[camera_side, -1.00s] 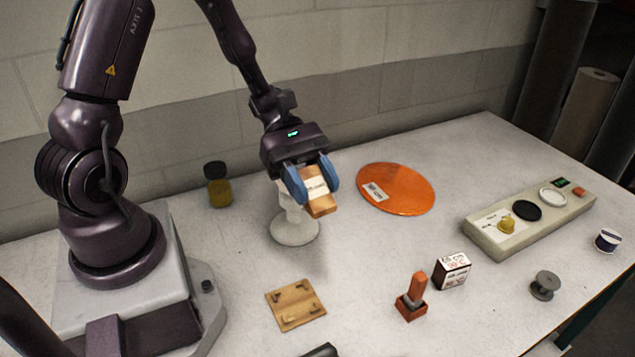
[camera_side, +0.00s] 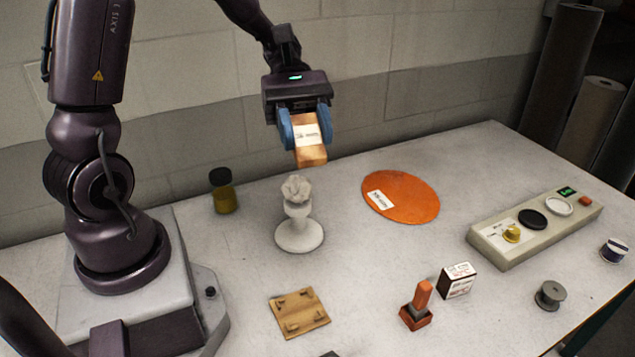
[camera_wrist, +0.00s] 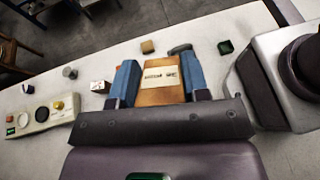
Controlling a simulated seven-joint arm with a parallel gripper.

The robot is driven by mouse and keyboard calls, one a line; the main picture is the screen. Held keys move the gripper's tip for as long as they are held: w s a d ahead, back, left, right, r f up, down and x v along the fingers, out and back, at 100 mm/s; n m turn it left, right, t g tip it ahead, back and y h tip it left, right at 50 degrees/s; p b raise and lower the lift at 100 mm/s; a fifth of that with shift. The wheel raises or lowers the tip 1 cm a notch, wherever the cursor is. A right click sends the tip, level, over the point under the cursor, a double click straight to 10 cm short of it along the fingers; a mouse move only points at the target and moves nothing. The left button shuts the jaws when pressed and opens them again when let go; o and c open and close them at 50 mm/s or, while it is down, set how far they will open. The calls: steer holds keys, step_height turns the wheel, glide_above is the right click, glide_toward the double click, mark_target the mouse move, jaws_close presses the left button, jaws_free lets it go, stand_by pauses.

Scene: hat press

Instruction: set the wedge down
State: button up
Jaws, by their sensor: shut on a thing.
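The wedge is a wooden block with a white label (camera_side: 308,151), held between the blue fingers of my gripper (camera_side: 306,132). My gripper is shut on it, high above the table and above a white pedestal-like stand (camera_side: 299,230) with a lumpy top. The wedge is clear of the stand and touches nothing below. In the wrist view the wedge (camera_wrist: 161,92) sits between both blue fingers (camera_wrist: 160,82), its label facing the camera.
A wooden plate with small pegs (camera_side: 299,313) lies in front of the stand. An orange disc (camera_side: 401,197) lies to the right. A dark-lidded jar (camera_side: 224,192), a stamp (camera_side: 417,306), a small box (camera_side: 459,281), a control panel (camera_side: 535,231) and spools (camera_side: 550,295) stand around.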

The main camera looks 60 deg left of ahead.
steer(key=a+f+m+g+y, duration=0.5)
steer(key=a+m+g, duration=0.2)
steer(key=m+g, duration=0.1)
step_height(320, 180, up, 8)
steer(key=m+t+y, duration=1)
steer(key=m+y, duration=1.2)
steer(key=m, duration=0.4)
glide_above(318, 183)
step_height(318, 183, down, 31)
steer(key=shift+r, duration=0.1)
steer(key=o, duration=0.9)
